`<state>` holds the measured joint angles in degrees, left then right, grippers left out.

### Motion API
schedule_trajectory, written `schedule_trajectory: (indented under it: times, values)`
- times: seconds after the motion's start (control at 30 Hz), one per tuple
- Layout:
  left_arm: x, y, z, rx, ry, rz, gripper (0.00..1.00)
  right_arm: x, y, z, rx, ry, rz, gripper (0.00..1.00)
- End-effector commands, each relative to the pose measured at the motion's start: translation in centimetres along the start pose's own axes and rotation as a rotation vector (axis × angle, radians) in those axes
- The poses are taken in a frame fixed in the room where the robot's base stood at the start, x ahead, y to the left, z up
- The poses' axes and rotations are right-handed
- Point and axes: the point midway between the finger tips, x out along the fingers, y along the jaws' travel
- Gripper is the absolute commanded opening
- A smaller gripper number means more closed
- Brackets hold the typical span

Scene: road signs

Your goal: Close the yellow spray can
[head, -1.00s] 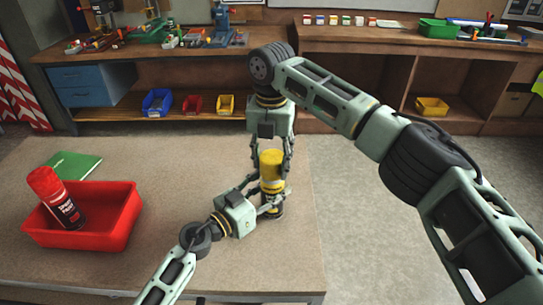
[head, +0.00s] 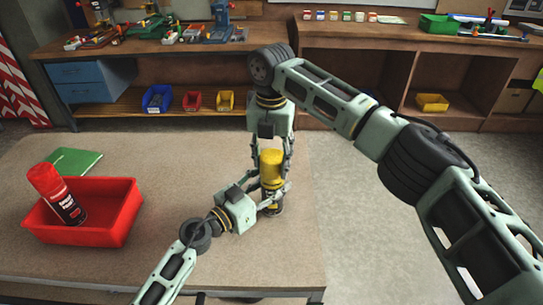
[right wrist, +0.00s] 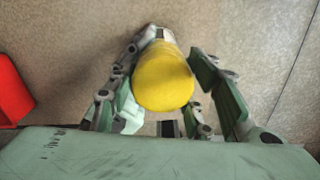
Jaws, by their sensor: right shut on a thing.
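The yellow spray can (head: 273,200) stands upright near the right edge of the work table, its yellow cap (head: 271,165) on top. My right gripper (head: 271,150) comes down from above with its fingers on both sides of the cap and is shut on it. The right wrist view shows the cap (right wrist: 163,80) from above between the fingers. My left gripper (head: 272,197) is at the can's lower body, with a finger across its front. The far finger is hidden, so its grip is unclear. The seam between cap and can is partly covered.
A red bin (head: 88,222) at the left of the table (head: 180,165) holds a red spray can (head: 56,194). The table's right edge is close to the yellow can. Workbenches with small bins stand at the back.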

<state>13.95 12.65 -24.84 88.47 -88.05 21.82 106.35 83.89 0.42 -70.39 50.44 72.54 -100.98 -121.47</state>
Motion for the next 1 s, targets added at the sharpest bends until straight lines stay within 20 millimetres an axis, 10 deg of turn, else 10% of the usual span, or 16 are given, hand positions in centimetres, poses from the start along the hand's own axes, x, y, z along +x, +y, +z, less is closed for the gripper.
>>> schedule_trajectory:
  times: [0.3,0.7,1.0]
  values:
    - [0.0,0.0,0.0,0.0,0.0,0.0,0.03,0.1,0.0,0.0,0.0,-0.001,0.0,0.67]
    - [0.0,0.0,0.0,0.0,0.0,0.0,0.03,-0.5,0.0,0.1,0.0,-0.002,0.001,0.68]
    - [0.0,0.0,0.0,0.0,0.0,0.0,0.03,-6.0,0.1,0.0,0.0,-0.004,0.002,0.68]
